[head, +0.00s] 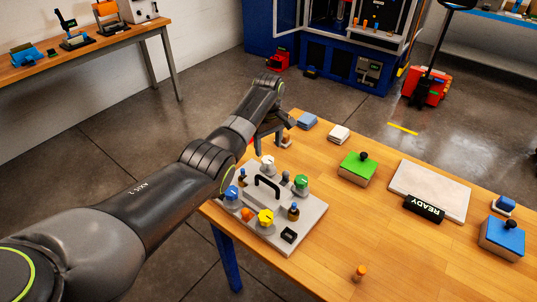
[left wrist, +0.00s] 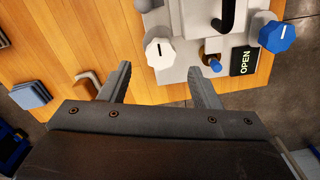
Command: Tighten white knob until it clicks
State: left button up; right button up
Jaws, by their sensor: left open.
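The white knob (head: 267,162) sits at the far corner of a light grey panel (head: 264,238) on the wooden table. In the left wrist view the white knob (left wrist: 160,52) has a dark pointer line and stands just beyond my fingertips. My left gripper (left wrist: 162,78) is open and empty, its two fingers apart, with the knob ahead of the gap and not between them. In the head view my left gripper (head: 272,140) is partly hidden by its own arm. My right gripper is not seen.
The panel also carries a blue knob (head: 231,193), a green knob (head: 301,182), a yellow knob (head: 265,217), a black handle (head: 268,184) and small bottle-like parts. A green block (head: 358,166), a blue block (head: 502,238) and a pale tray (head: 430,188) stand to the right.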

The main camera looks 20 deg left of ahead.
aim_at(268, 160)
pick_arm(q)
notch_tip(268, 160, down, 4)
jog(key=shift+s+f, duration=0.1)
jog(key=shift+f+b, duration=0.35)
jog(key=shift+f, duration=0.35)
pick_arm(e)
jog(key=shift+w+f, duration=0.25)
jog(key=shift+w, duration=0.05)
pick_arm(q)
jog(key=c, duration=1)
